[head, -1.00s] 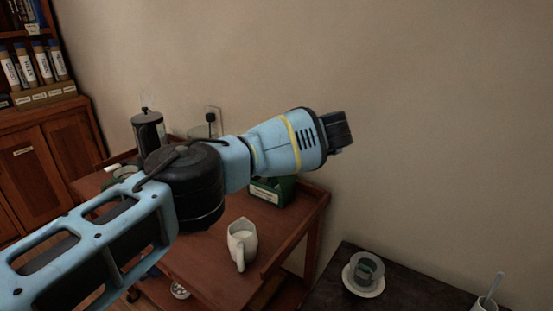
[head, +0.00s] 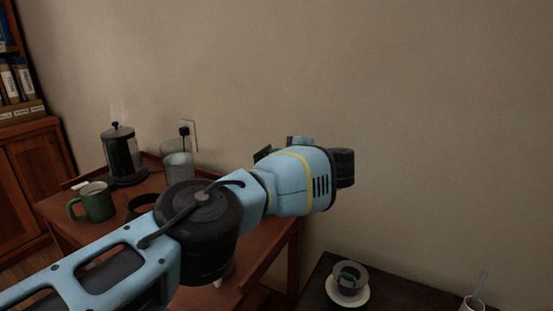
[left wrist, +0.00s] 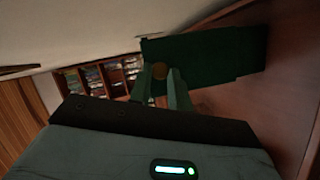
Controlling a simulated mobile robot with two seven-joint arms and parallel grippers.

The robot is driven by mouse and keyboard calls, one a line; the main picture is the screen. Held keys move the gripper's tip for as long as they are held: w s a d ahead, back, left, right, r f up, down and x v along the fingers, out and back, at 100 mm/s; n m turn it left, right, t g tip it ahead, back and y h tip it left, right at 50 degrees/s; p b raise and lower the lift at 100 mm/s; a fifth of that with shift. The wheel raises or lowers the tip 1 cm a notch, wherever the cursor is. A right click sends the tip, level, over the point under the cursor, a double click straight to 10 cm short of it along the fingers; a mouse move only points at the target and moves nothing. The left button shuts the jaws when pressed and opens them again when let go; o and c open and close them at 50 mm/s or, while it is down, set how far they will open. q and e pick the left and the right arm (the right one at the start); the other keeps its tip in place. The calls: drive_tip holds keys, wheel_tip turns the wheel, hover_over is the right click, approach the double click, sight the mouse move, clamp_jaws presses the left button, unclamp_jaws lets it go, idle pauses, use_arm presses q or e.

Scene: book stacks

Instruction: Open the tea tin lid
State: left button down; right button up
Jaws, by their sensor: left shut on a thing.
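In the head view my left arm crosses the wooden cart, and its wrist hides the gripper's fingers. A small green part of the tea tin (head: 263,153) shows behind the wrist; the rest is hidden. In the left wrist view a dark green panel of the tin (left wrist: 215,58) fills the upper middle, with a small brownish knob (left wrist: 159,71) at its left. My left gripper (left wrist: 162,84) has its two fingers shut on that knob. I cannot tell whether the panel is lifted off or tilted from the tin body. My right gripper is not in view.
On the cart (head: 140,197) stand a French press (head: 123,158), a clear glass container (head: 177,163) and a green mug (head: 95,203). A dark table (head: 395,292) at lower right holds a cup on a saucer (head: 349,282). A wall is behind the cart.

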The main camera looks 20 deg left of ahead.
use_arm(q)
drive_tip(key=shift+a+r, duration=0.1)
drive_tip(key=shift+a, duration=0.05)
drive_tip(key=c, duration=1.3)
unclamp_jaws()
drive_tip(key=p+v, duration=0.2)
drive_tip(key=v, duration=0.6)
drive_tip(key=shift+w, duration=0.1)
